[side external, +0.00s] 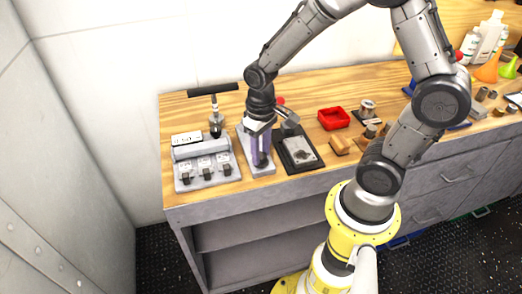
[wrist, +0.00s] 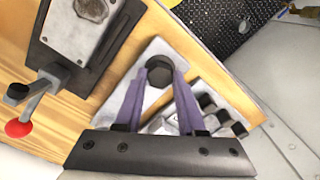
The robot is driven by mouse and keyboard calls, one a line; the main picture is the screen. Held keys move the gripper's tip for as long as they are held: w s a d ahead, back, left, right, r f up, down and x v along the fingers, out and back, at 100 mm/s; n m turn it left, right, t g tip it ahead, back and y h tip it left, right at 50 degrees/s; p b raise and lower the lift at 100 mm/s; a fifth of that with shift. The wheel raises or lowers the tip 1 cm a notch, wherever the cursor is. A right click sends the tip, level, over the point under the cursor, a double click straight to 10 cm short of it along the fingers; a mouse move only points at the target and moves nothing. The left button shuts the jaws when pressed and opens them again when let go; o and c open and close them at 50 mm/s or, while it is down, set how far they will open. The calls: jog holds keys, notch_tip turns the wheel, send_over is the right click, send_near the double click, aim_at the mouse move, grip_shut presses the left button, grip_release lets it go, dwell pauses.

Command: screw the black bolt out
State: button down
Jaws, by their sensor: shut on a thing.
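The black bolt (wrist: 160,70) shows its dark round head in the wrist view, at the end of a light grey block (wrist: 150,52). My gripper (wrist: 160,74) has its two purple fingers on either side of the head, shut on it. In the side external view my gripper (side external: 259,158) points down over the grey block (side external: 262,172), which lies on the wooden bench top. The bolt is mostly hidden by the fingers there. How far the bolt sits in the block cannot be told.
A grey box with several black switches (side external: 207,170) stands close on the left, with a black T-handle (side external: 213,90) behind it. A dark plate with a metal fixture and crank (side external: 298,150) is close on the right. A red tray (side external: 334,118) and wooden blocks (side external: 340,144) lie farther right.

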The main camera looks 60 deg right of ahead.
aim_at(261, 155)
jog(key=c, duration=0.5)
grip_release()
notch_tip(261, 155, up, 14)
jog(key=shift+f, duration=0.1)
jog(key=s+a+r+n+t, duration=0.1)
jog(key=s+r+t, duration=0.1)
jog(key=s, duration=0.4)
jog(key=s+a+r+n+t, duration=0.1)
jog(key=s+t, duration=0.2)
jog(key=s, duration=0.2)
jog(key=shift+s+r+t, duration=0.3)
jog(key=shift+s+r, duration=0.05)
jog(key=shift+r, duration=0.05)
